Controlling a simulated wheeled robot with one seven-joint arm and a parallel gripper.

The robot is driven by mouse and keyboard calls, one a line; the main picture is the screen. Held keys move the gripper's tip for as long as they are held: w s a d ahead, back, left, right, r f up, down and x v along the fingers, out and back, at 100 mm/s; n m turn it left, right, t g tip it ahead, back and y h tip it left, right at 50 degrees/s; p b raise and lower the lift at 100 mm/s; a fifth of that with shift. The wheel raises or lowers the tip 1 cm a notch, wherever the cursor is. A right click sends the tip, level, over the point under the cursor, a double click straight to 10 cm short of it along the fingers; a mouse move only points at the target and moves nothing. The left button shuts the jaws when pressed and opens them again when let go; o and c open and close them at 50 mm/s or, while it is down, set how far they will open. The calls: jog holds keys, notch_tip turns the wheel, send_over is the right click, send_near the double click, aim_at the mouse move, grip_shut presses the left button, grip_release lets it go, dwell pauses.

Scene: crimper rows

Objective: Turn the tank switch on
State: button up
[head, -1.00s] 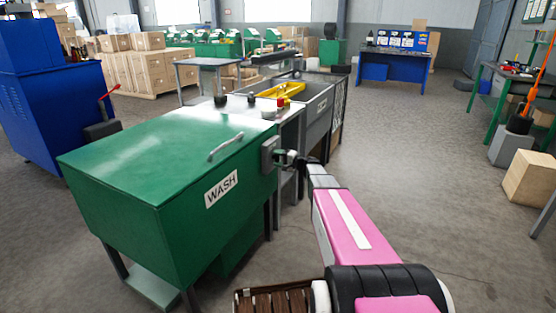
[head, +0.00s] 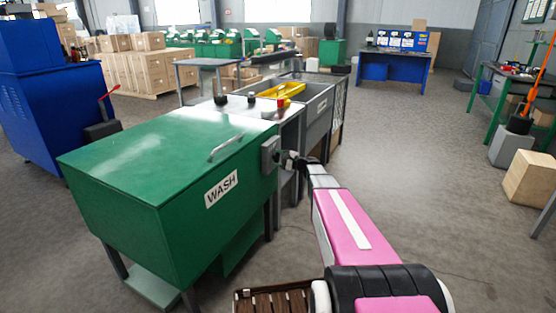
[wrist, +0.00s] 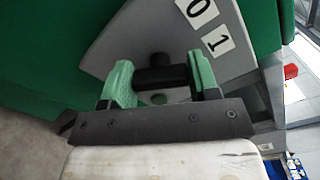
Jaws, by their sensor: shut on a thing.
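The green tank (head: 165,165) with a "WASH" label stands at the left centre, its lid shut. A grey switch box (head: 269,153) is on its right end. In the wrist view the box (wrist: 120,48) carries "0" and "1" labels (wrist: 208,26) and a black switch handle (wrist: 160,76). My gripper (head: 287,159) is at the box. In the wrist view its green fingers (wrist: 160,68) are shut on the handle, one at each end. The handle lies across between the fingers, not pointing plainly at either label. A small green spot shows below the handle.
Behind the tank stand a bench with small knobs and a grey sink (head: 318,105) with a yellow thing in it. A blue cabinet (head: 45,105) is at the left. A wooden box (head: 530,178) stands at the right. The floor right of my arm is clear.

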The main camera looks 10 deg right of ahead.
dwell(0.3)
jog(key=o, duration=0.9)
jog(key=v, duration=1)
jog(key=shift+s+d, duration=0.25)
jog(key=shift+d, duration=0.05)
